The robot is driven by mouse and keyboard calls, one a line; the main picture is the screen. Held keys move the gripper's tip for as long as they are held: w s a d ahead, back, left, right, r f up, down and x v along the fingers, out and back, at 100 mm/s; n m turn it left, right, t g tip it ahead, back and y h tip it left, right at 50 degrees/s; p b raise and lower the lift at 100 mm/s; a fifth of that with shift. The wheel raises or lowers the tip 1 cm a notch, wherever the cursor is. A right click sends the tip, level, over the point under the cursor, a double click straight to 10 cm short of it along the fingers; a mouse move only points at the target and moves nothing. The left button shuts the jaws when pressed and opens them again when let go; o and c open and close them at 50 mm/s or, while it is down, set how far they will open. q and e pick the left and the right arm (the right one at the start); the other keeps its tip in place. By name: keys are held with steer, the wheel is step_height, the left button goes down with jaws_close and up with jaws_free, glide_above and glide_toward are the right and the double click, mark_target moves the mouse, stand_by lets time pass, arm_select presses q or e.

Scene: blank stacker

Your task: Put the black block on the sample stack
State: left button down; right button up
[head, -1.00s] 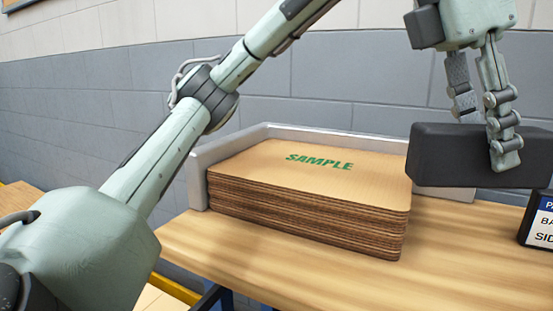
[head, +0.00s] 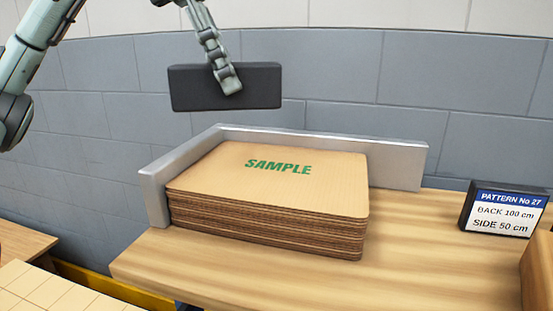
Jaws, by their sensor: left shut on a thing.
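The black block (head: 200,90) is a dark, long rectangular block. It hangs in the air in the upper part of the head view, above and behind the sample stack as seen. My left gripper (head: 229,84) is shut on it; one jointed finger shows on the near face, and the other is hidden. The sample stack (head: 270,235) is a pile of brown sheets on the wooden table, with "SAMPLE" in green on its top sheet. The top is bare, and the block is apart from it. My right gripper is not in view.
A grey metal L-shaped fence (head: 398,165) stands along the stack's back and left sides. The wooden table (head: 420,270) is clear between stack and sign. A grey block wall is behind.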

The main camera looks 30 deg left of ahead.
arm_select(q)
steer(key=shift+a, duration=0.25)
steer(key=w+d+f+b, duration=0.1)
steer(key=w+f, duration=0.1)
steer(key=w, duration=0.1)
steer(key=w+d+f, duration=0.1)
steer(key=w+f, duration=0.1)
steer(key=w, duration=0.2)
steer(key=w+d+f+b, duration=0.1)
steer(key=w+f, duration=0.1)
steer(key=w, duration=0.1)
steer(key=shift+w+d+f+b, duration=0.3)
steer(key=shift+d+b, duration=0.05)
steer(key=shift+w+f, duration=0.1)
steer(key=shift+f, duration=1.95)
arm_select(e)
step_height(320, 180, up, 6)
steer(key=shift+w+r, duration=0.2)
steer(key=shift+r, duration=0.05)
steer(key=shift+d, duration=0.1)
